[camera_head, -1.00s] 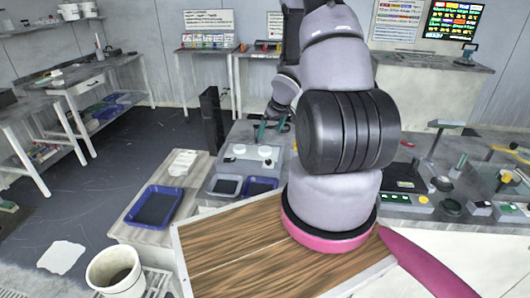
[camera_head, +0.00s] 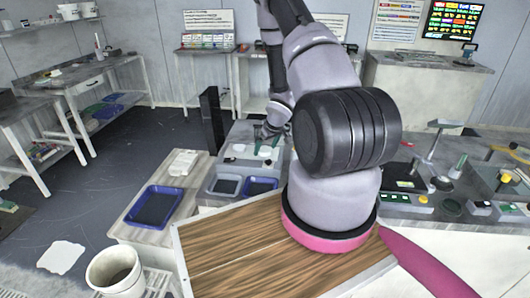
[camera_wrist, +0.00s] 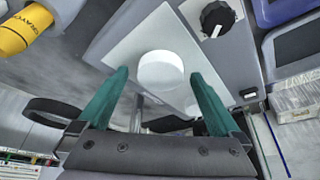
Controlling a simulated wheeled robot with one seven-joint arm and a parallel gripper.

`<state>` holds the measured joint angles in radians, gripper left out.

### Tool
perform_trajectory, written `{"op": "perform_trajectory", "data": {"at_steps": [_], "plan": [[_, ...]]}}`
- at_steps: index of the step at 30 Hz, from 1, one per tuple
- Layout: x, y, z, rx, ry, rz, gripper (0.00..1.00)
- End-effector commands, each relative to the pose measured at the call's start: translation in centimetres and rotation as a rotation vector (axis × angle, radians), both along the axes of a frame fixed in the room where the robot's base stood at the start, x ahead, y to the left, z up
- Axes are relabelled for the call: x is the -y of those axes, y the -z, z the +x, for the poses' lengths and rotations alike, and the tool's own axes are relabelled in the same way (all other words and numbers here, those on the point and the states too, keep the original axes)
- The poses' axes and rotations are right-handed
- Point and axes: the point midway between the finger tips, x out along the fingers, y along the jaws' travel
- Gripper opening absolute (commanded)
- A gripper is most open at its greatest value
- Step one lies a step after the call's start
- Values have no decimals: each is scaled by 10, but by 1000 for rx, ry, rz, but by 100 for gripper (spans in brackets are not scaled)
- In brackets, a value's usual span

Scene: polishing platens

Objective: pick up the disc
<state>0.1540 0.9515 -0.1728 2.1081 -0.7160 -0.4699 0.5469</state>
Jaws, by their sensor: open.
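The disc (camera_wrist: 161,70) is a white, round, thick piece on a pale plate of a grey machine (camera_wrist: 255,55) in the wrist view. My gripper (camera_wrist: 158,76) is open. Its two green fingers stand on either side of the disc, with a visible gap at each side. Whether the fingertips are down at the disc's height I cannot tell. In the head view my gripper (camera_head: 266,143) is over the grey bench unit, and a white round top (camera_head: 265,151) shows between its fingers.
A black knob (camera_wrist: 217,17) sits beside the plate, and a yellow cylinder (camera_wrist: 24,30) is at upper left in the wrist view. A blue tray (camera_head: 154,207) lies on a side table. A wooden board (camera_head: 230,248) is in front, and a white bucket (camera_head: 116,272) stands at lower left.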

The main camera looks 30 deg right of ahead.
Motion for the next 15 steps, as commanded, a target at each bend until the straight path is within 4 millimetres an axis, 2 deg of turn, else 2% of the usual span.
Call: {"op": "perform_trajectory", "data": {"at_steps": [2, 3, 8, 9, 10, 15], "plan": [[0, 0, 0, 0, 0, 0, 100], [0, 0, 0, 0, 0, 0, 92], [0, 0, 0, 0, 0, 0, 31], [0, 0, 0, 0, 0, 0, 16], [0, 0, 0, 0, 0, 0, 8], [0, -1, 0, 0, 0, 0, 8]]}}
